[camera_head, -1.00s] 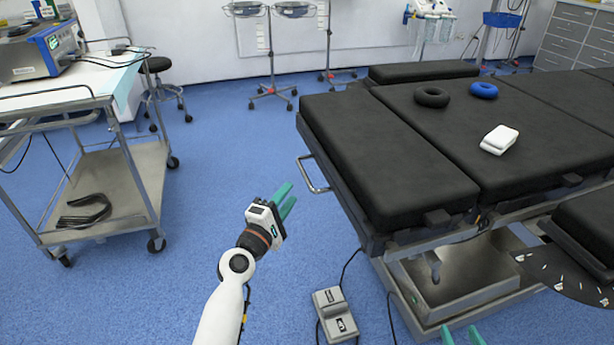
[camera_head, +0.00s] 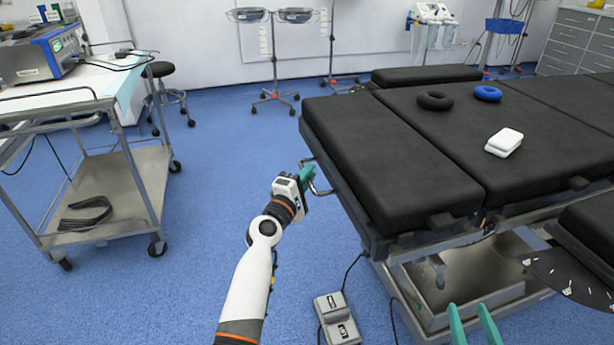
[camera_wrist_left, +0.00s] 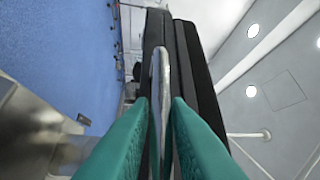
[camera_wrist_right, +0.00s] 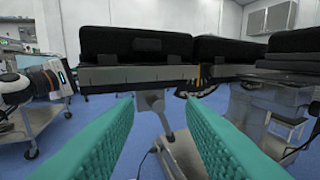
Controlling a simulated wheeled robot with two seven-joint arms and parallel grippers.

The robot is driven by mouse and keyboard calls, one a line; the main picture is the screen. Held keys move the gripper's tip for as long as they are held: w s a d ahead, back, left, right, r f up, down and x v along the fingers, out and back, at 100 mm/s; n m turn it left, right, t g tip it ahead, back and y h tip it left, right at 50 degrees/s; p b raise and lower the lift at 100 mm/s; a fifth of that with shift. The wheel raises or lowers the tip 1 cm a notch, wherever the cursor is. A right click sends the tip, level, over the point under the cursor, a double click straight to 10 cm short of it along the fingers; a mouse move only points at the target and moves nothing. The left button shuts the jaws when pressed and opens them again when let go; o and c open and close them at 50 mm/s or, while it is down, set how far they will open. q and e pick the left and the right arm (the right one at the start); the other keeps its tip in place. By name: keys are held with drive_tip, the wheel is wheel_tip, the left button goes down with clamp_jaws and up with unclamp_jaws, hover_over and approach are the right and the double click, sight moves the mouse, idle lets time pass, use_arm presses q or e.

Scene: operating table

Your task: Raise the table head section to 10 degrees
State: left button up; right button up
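The black padded table head section (camera_head: 385,165) is at the near left end of the operating table and looks about level with the pad beside it. A metal loop handle (camera_head: 324,192) sticks out from its left end. My left gripper (camera_head: 307,176) is at this handle. In the left wrist view, the handle bar (camera_wrist_left: 160,85) runs between its two green fingers (camera_wrist_left: 160,135), with narrow gaps showing beside it, so the fingers look open around it. My right gripper (camera_head: 472,320) is open and empty in front of the table; its spread fingers also show in the right wrist view (camera_wrist_right: 160,130).
A black plate with white marks (camera_head: 565,278) is at the right. A grey foot pedal (camera_head: 337,318) with cables lies on the floor. Two ring cushions (camera_head: 435,101) and white pads (camera_head: 504,142) lie on the table. A trolley (camera_head: 110,185) stands left, with open floor between.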

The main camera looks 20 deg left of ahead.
use_arm(q)
clamp_jaws()
